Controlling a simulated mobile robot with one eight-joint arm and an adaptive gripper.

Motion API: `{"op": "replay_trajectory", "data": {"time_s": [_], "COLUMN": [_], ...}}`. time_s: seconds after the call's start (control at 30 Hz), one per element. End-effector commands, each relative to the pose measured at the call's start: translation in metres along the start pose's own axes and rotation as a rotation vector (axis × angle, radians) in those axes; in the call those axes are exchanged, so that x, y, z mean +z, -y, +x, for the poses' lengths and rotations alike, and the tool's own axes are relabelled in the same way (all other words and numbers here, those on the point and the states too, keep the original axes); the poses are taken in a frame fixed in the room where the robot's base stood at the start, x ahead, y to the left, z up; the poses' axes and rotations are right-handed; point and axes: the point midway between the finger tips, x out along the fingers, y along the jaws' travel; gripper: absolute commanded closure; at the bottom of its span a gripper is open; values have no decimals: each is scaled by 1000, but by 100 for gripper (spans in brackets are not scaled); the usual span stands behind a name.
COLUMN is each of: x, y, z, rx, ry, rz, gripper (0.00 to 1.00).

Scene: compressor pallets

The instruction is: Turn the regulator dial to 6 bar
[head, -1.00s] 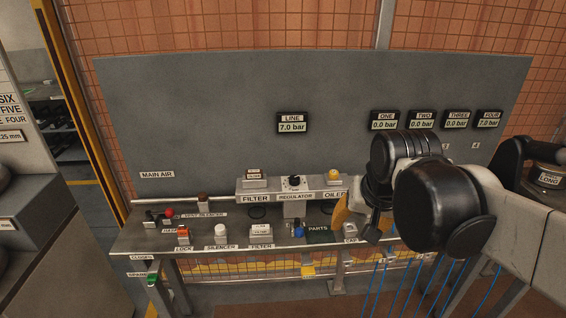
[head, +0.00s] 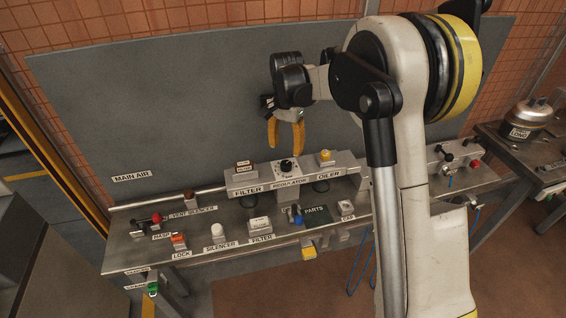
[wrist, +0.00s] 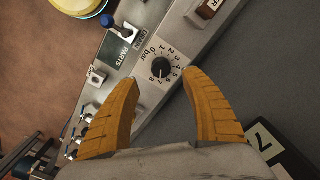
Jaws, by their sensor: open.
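The regulator dial (head: 286,165) is a black knob on a pale block labelled REGULATOR, between the FILTER and OILER units. In the wrist view the dial (wrist: 161,68) has a numbered bar scale around it. A pale mark shows on the knob, but I cannot read its setting surely. My gripper (head: 286,149) is open and empty, with its orange fingers pointing down above the dial. In the wrist view the fingertips (wrist: 160,80) lie on either side of the dial in the picture, apparently short of it.
The bench also carries a vent silencer (head: 190,198), a red lock part (head: 179,241), a white silencer (head: 217,231) and a dark PARTS mat (head: 316,216). A display showing a 7 (wrist: 264,137) is partly visible. My arm hides the panel's right side.

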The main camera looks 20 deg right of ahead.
Motion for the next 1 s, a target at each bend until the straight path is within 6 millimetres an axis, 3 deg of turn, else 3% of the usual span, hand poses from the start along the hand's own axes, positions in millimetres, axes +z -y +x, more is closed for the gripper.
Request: {"op": "replay_trajectory", "data": {"time_s": [0.03, 0.2, 0.4, 0.8, 0.97, 1.0], "x": [0, 0, 0, 0, 0, 0], "y": [0, 0, 0, 0, 0, 0], "z": [14, 48, 74, 80, 80, 80], "rx": [0, -1, -1, -1, -1, -1], "ry": [0, -1, -1, -1, -1, -1], "rz": [0, -1, -2, -2, -2, -2], "gripper": [45, 45, 45, 47, 96, 99]}}
